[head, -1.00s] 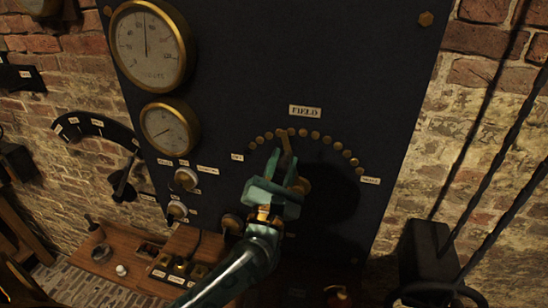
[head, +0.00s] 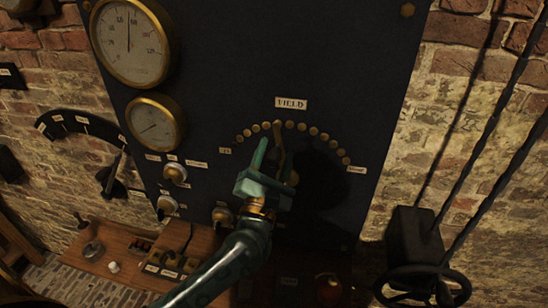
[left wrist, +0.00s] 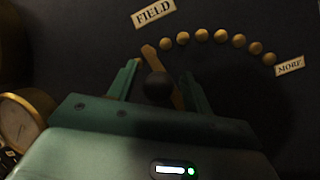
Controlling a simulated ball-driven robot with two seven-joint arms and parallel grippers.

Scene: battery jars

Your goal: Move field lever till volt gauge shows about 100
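The brass field lever (head: 279,138) points up to the arc of brass studs (head: 314,131), its tip a little left of the FIELD label (head: 291,103). My left gripper (head: 270,150) is at the lever with its fingers apart. In the left wrist view the lever (left wrist: 150,55) and a dark round knob (left wrist: 157,86) lie between the spread fingers, with gaps visible beside them. The large upper gauge (head: 145,62) has its needle nearly straight up; its scale is too small to read surely. The smaller gauge (head: 165,128) has its needle low to the left. My right gripper is out of view.
Several knobs (head: 175,173) stick out of the dark panel (head: 340,50) left of my arm. A wooden shelf (head: 125,238) with small items runs below. A black handwheel (head: 420,288) and rods stand at the right.

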